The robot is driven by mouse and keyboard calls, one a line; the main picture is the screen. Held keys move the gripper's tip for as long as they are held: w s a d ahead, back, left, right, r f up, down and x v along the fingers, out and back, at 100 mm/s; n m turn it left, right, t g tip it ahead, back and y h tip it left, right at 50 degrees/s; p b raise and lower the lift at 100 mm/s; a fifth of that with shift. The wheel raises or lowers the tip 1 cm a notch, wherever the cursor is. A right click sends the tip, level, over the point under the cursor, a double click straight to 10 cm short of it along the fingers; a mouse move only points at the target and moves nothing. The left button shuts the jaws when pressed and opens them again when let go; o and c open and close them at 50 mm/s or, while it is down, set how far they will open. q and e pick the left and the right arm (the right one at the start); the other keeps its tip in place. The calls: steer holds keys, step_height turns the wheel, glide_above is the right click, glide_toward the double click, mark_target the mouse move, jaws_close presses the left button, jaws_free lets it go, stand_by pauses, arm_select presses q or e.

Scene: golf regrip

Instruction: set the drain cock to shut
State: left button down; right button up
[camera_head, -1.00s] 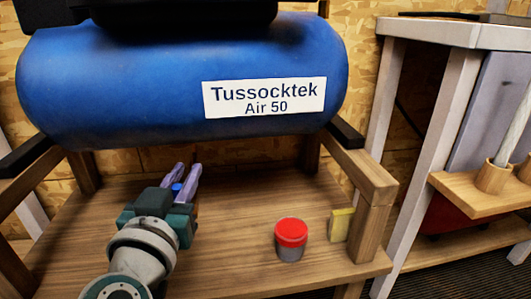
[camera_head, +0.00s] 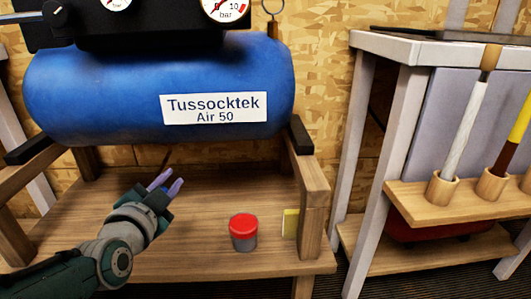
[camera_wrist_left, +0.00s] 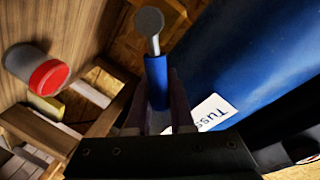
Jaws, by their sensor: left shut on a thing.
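The drain cock lever, a blue sleeve (camera_wrist_left: 156,80) on a metal stem with a round grey disc at its far end, shows in the left wrist view. My left gripper (camera_wrist_left: 158,105) is shut on the blue sleeve, one purple finger on each side. In the head view my left gripper (camera_head: 166,183) is low beneath the blue tank (camera_head: 120,100), over the wooden shelf, with a bit of blue between its fingers. The rest of the cock is hidden or too small to tell there. My right gripper is not in view.
A red-lidded pot (camera_head: 243,232) stands on the wooden shelf (camera_head: 190,262), right of my left gripper. A yellow block (camera_head: 290,224) is by the stand's right leg. A grey bench (camera_head: 385,45) with a wooden holder (camera_head: 455,208) stands at right.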

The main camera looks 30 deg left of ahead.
arm_select(q)
steer(key=shift+w+d+f+m+g+y+b, duration=0.1)
steer(key=shift+d+f+m+g+y+b, duration=0.25)
steer(key=shift+f+m, duration=0.6)
steer(key=shift+w+f+m+g+y+b, duration=0.15)
steer(key=shift+f+m+b, duration=0.4)
steer(key=shift+m, duration=0.7)
steer(key=shift+w+d+f+m+g+y+b, duration=0.1)
steer(key=shift+d+f+m+y+b, duration=0.25)
steer(key=shift+f+m, duration=0.6)
steer(key=shift+a+r+m, duration=0.15)
steer(key=shift+a+m, duration=0.05)
steer(key=shift+m, duration=0.05)
steer(key=c, duration=0.8)
jaws_free()
steer(key=shift+s+r, duration=0.1)
steer(key=p+v, duration=0.5)
steer(key=v, duration=0.4)
steer(key=shift+s+d+r, duration=0.1)
steer(key=shift+s+d, duration=0.15)
steer(key=shift+s, duration=0.05)
